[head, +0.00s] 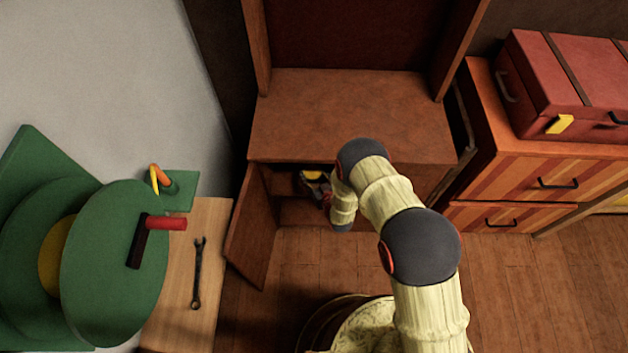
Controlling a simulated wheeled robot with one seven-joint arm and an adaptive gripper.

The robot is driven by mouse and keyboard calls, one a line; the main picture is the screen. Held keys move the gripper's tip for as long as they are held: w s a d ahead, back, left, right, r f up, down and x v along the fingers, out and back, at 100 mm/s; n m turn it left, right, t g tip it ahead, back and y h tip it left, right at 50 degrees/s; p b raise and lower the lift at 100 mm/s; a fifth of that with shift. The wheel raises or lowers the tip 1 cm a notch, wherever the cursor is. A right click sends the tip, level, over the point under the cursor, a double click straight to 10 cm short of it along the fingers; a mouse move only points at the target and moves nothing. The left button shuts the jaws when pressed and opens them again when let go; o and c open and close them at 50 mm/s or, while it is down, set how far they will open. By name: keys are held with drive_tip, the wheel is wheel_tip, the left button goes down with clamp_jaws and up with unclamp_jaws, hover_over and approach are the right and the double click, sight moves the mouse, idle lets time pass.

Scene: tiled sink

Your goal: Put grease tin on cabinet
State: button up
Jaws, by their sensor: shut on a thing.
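The wooden cabinet (345,112) stands in the middle, with a bare flat top and a dark back panel above it. Its lower left door (253,229) hangs open. My gripper (314,181) is at the open lower compartment, below the front edge of the top. It is shut on a small dark thing with a yellow patch, which seems to be the grease tin (314,175). My arm and the gripper hide part of it. I cannot tell whether it touches the compartment's shelf.
A striped drawer unit (525,176) with a red case (565,82) stands at right. The cabinet top is clear.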

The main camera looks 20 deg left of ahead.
sight(316, 182)
drive_tip(key=shift+f+b, duration=0.55)
drive_tip(key=shift+f, duration=0.9)
drive_tip(key=shift+f, duration=0.2)
drive_tip(key=o, duration=1.5)
drive_tip(key=shift+s+d+r, duration=0.15)
drive_tip(key=shift+s+r, duration=0.05)
drive_tip(key=p+v, duration=0.4)
drive_tip(key=v, duration=0.7)
drive_tip(key=shift+s+d+r, duration=0.15)
drive_tip(key=shift+s+r, duration=0.05)
